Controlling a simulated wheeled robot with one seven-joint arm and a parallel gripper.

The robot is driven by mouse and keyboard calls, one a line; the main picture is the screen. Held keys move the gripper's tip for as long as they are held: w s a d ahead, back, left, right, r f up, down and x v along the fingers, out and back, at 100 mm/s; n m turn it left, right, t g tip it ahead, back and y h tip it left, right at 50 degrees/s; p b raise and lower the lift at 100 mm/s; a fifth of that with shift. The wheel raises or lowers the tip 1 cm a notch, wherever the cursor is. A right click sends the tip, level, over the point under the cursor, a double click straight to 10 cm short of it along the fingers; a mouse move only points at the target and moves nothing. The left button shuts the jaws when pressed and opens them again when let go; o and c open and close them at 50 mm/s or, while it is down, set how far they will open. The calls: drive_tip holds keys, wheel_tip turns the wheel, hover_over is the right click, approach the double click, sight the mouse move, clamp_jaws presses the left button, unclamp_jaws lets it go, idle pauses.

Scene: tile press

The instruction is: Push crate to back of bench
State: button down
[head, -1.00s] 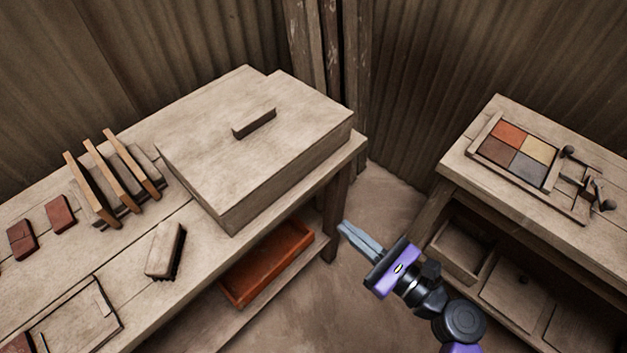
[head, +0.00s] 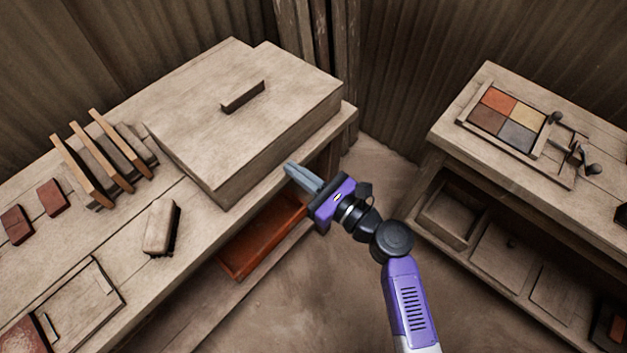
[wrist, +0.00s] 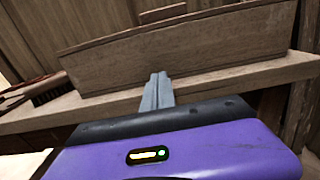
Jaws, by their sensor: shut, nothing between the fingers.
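The crate (head: 250,120) is a large, closed wooden box with a dark handle bar on its lid. It sits on the left bench (head: 185,232), near the bench's right end. In the wrist view the crate's side (wrist: 180,52) stands straight ahead, above the bench edge (wrist: 220,82). My gripper (head: 290,172) is shut and empty, its fingers pointing at the crate's near side. In the wrist view the fingertips (wrist: 158,78) overlap the crate's lower side; I cannot tell whether they touch it.
A brush (head: 160,228) lies on the bench left of the crate, beside a slatted rack (head: 106,165). A reddish tray (head: 262,238) is on the shelf below. A second bench (head: 440,125) with colored tiles (head: 507,118) stands right. Bare floor lies between the benches.

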sight(269, 152)
drive_tip(key=shift+x, duration=0.9)
drive_tip(key=b+x, duration=0.1)
drive_tip(key=x, duration=0.5)
drive_tip(key=shift+w+a, duration=0.25)
drive_tip(key=shift+a, duration=0.05)
drive_tip(key=shift+s+d, duration=0.1)
